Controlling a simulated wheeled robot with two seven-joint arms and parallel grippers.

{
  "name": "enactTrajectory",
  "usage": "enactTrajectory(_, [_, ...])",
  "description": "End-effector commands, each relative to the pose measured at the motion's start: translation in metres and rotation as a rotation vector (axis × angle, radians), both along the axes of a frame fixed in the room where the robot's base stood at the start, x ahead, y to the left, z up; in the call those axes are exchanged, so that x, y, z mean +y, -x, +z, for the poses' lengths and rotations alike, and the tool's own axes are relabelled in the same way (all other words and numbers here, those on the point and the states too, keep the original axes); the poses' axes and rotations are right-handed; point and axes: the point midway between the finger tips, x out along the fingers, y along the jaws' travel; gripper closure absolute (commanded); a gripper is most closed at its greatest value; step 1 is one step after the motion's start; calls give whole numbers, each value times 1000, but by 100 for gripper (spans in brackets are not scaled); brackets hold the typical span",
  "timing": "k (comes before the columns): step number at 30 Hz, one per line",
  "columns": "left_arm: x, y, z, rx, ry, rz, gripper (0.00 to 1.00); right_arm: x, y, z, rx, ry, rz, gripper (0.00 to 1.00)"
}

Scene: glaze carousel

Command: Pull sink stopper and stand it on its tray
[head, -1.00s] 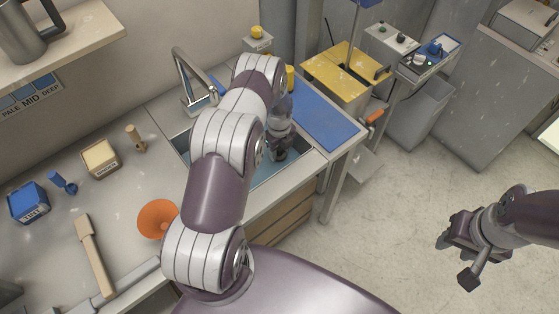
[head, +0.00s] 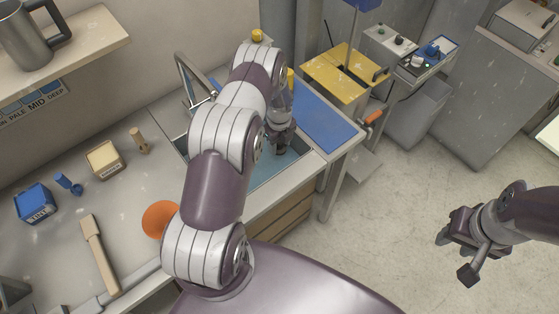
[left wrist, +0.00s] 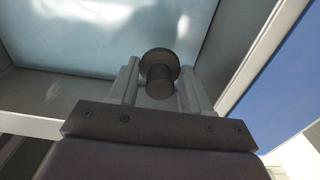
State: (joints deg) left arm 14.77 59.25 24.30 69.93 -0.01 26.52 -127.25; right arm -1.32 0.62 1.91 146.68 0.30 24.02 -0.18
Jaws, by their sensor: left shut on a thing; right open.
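The stopper (left wrist: 160,70), a dark grey round knob with a short stem, is between my left gripper's fingers in the left wrist view. My left gripper (head: 281,143) is shut on it, over the sink (head: 262,178), which holds bluish water. In the head view my arm and gripper hide the stopper and much of the basin. I cannot tell whether the stopper's lower end is clear of the water. My right gripper (head: 455,257) is open and empty above the floor at the right. I cannot make out a stopper tray for certain.
A flat blue surface (head: 325,122) lies right of the sink, mostly bare. The faucet (head: 186,80) stands behind the sink. A yellow-topped table (head: 343,72) stands beyond.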

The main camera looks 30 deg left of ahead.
Motion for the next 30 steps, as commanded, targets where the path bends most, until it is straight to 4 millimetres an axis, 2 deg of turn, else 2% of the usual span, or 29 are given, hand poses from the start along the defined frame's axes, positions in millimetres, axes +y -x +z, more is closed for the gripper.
enactTrajectory(21, [0,0,52,0,0,0,100,0,0,35,0,0,0,57])
enactTrajectory(30, [0,0,62,1,0,0,100,0,0,41,0,0,0,57])
